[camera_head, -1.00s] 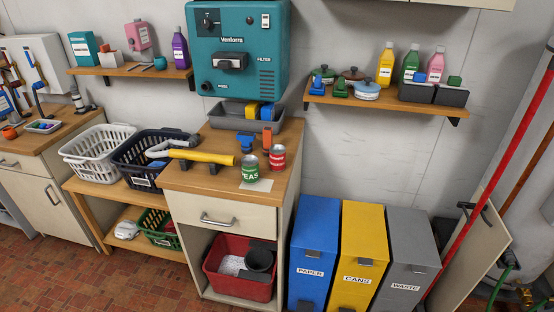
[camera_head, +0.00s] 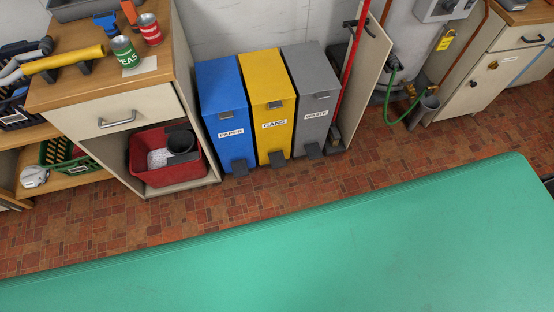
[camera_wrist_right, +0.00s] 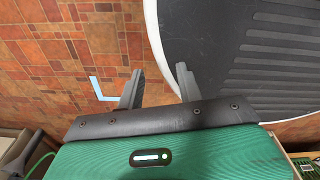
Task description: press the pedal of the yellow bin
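The yellow bin (camera_head: 262,80), labelled CANS, stands on the floor between a blue bin and a grey bin in the head view. Its lid is down. Its dark pedal (camera_head: 278,159) sticks out at the foot of its front, near the floor. No gripper shows near the bin. My right gripper (camera_wrist_right: 159,68) shows only in its wrist view, with its two dark fingers apart and nothing between them. The brick floor (camera_wrist_right: 60,60) shows beyond the fingers. My left gripper is not in view.
The blue PAPER bin (camera_head: 222,92) and grey WASTE bin (camera_head: 312,82) stand close on either side, each with a pedal. A cabinet (camera_head: 110,115) holding a red tub (camera_head: 150,176) is left. A leaning board (camera_head: 366,70) and red pole are right. Floor before the bins is clear.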

